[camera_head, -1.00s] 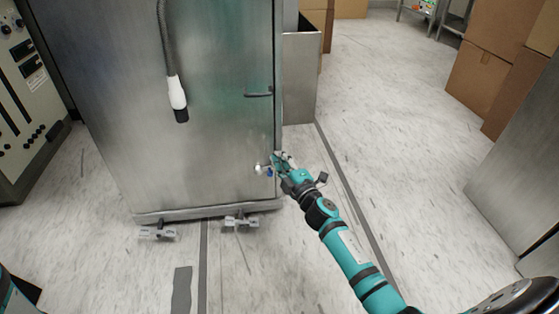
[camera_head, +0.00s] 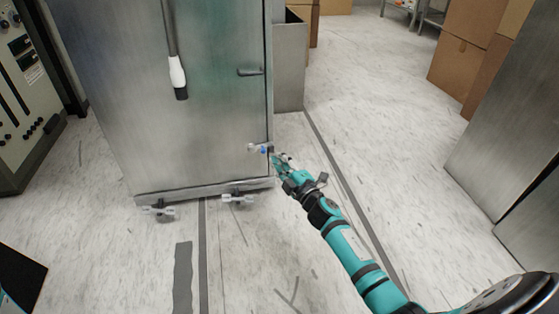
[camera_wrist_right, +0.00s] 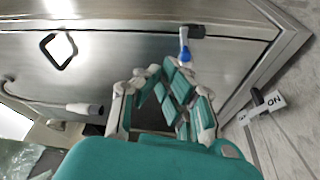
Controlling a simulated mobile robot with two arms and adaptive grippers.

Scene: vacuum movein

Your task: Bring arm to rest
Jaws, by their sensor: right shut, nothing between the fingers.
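My right arm (camera_head: 345,245) reaches in from the lower right. Its teal right gripper (camera_head: 279,161) is shut and empty, close to the lower right edge of the large metal cabinet (camera_head: 165,110). A small valve with a blue part (camera_head: 262,149) sticks out of the cabinet front, just left of the fingertips. In the right wrist view the teal fingers (camera_wrist_right: 170,95) are drawn together below the blue-tipped valve (camera_wrist_right: 184,46), and I see nothing between them. I cannot tell the exact gap to the cabinet. My left gripper is out of view.
A control panel (camera_head: 28,90) stands at the far left. A white-ended hose (camera_head: 178,77) hangs on the cabinet front. Cardboard boxes (camera_head: 465,50) and a metal cabinet (camera_head: 510,130) stand at the right. The floor (camera_head: 365,110) between is clear.

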